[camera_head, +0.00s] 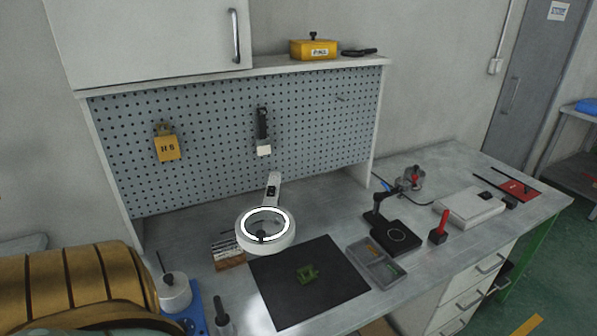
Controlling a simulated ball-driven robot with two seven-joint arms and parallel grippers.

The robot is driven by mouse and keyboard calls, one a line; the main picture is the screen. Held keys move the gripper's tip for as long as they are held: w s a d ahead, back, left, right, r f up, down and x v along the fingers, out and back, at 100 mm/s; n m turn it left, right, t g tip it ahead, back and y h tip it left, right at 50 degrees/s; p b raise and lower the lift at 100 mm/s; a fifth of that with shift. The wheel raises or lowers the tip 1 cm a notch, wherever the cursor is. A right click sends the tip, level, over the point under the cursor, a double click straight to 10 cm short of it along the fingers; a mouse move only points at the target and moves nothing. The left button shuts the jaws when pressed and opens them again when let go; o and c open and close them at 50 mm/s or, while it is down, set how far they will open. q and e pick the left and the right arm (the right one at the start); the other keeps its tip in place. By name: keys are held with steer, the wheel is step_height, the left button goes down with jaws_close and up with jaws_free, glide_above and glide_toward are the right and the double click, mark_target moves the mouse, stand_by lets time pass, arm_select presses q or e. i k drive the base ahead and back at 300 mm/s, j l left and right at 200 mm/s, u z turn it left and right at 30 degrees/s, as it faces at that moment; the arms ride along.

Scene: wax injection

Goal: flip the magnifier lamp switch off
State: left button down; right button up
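The magnifier lamp (242,239) has a white round head with a brightly lit ring, so it is on. It stands over the bench at the back edge of a dark mat. A pale arm (274,180) rises behind the head and carries a small dark part (271,190). Another small dark part (261,237) shows at the front of the ring. I cannot tell which of these is the switch, or its position. Neither of my grippers shows in this view.
The dark mat (290,310) holds a small green piece (308,274). A grey divided tray (388,282), a black stand (398,238) and a red-handled tool (439,228) are to its right. A pegboard (210,140) rises behind. A white pot (174,293) stands at the left.

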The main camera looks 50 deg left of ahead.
mark_target(271, 189)
steer(key=i+l+u, duration=0.1)
steer(key=i+u, duration=0.15)
steer(key=u, duration=0.15)
steer(key=i+l+u, duration=0.2)
steer(key=u, duration=0.2)
steer(key=i+l+u, duration=0.15)
steer(key=u, duration=0.3)
steer(key=l, duration=0.1)
